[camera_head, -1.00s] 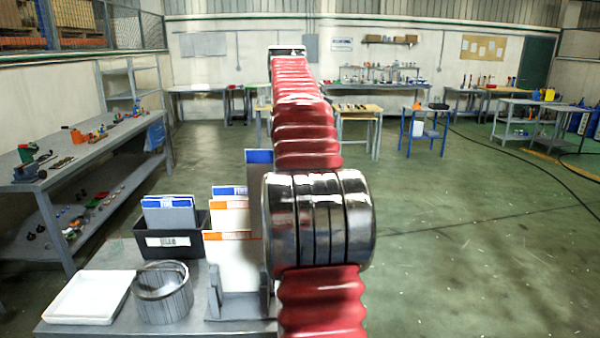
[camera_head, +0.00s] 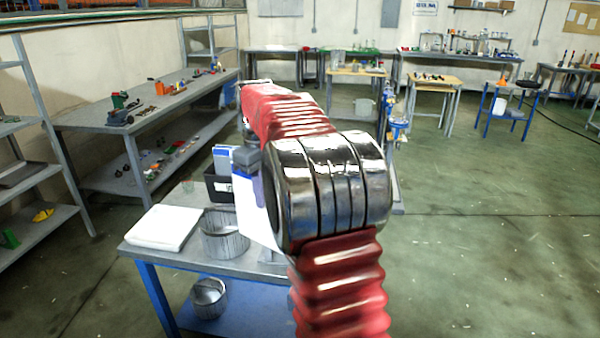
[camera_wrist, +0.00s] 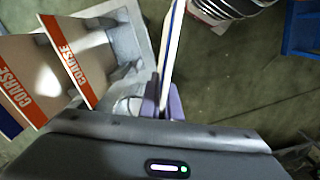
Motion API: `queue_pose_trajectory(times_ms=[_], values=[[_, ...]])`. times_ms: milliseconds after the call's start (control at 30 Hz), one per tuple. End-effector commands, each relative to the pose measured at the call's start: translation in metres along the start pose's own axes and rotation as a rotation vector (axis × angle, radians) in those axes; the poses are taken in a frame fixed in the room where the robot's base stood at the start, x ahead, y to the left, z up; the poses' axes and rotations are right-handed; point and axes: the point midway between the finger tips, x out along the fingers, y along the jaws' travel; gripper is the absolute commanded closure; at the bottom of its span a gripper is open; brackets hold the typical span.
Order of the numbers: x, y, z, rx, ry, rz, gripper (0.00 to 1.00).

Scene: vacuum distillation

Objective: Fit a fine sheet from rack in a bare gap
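My gripper (camera_wrist: 166,102) has purple fingers closed around a thin white sheet with a blue edge (camera_wrist: 172,45), seen nearly edge-on in the wrist view; its label cannot be read. In the wrist view, two sheets with orange COARSE bands (camera_wrist: 72,62) stand to the left of the held sheet. A pale grey holder (camera_wrist: 125,40) lies below and beside them. In the head view, a dark box (camera_head: 217,187) with blue-topped sheets (camera_head: 222,158) stands on the table, partly behind my arm. A white sheet (camera_head: 255,218) shows by my arm; most of the holder is hidden there.
A white tray (camera_head: 165,227) and a metal cylinder (camera_head: 224,240) stand on the blue-legged table (camera_head: 150,257). Another metal cylinder (camera_head: 208,297) is on the lower shelf. A cluttered bench (camera_head: 130,117) runs along the left. The floor to the right is open.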

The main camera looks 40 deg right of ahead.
Motion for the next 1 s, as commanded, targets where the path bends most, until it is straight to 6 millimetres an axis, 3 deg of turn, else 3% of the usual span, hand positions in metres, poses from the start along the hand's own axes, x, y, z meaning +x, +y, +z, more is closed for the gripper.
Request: queue_pose_trajectory(times_ms=[100, 300, 500, 600, 733, 1000], values=[[0.027, -0.037, -0.026, 0.052, -0.003, -0.002, 1.00], [0.071, -0.101, -0.059, 0.153, -0.004, -0.002, 1.00], [0.111, -0.165, -0.078, 0.252, -0.003, -0.001, 1.00], [0.124, -0.187, -0.082, 0.289, -0.001, 0.000, 1.00], [0.133, -0.201, -0.084, 0.316, 0.000, 0.000, 1.00], [0.134, -0.202, -0.084, 0.322, 0.001, 0.000, 1.00]])
